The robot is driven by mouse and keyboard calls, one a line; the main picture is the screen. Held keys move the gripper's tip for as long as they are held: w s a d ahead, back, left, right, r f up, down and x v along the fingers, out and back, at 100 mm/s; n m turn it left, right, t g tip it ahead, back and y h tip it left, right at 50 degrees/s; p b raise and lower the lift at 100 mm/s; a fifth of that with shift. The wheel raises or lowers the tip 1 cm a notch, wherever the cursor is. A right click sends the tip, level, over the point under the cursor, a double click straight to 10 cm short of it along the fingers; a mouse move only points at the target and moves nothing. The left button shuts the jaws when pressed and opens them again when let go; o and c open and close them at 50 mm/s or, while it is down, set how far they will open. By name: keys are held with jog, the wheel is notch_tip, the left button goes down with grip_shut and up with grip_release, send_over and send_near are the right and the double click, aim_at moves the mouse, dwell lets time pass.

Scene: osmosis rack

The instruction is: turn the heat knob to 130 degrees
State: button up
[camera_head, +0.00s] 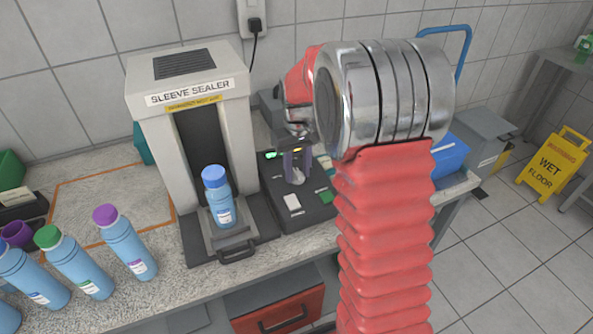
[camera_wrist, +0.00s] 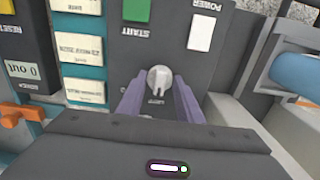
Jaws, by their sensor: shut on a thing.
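The heat knob (camera_wrist: 159,79) is a small light grey dial with a pointer ridge, set on the dark control panel of the sleeve sealer. In the wrist view my gripper (camera_wrist: 158,90) has its purple fingers on either side of the knob, shut on it. In the head view my gripper (camera_head: 297,165) reaches down to the control box (camera_head: 305,215) beside the sealer, and the knob shows faintly between the fingers. The dial's degree marks are too small or hidden to read.
The sleeve sealer (camera_head: 165,95) stands left of the box with a blue-capped bottle (camera_head: 218,198) in its opening. On the panel are a green start button (camera_wrist: 137,10) and a white power switch (camera_wrist: 201,31). Several blue bottles (camera_head: 75,263) stand at the left.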

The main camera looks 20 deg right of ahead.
aim_at(297, 171)
dwell(0.3)
jog(key=o, duration=1.1)
jog(key=shift+r, duration=0.15)
notch_tip(297, 171, up, 14)
jog(key=shift+f, duration=0.25)
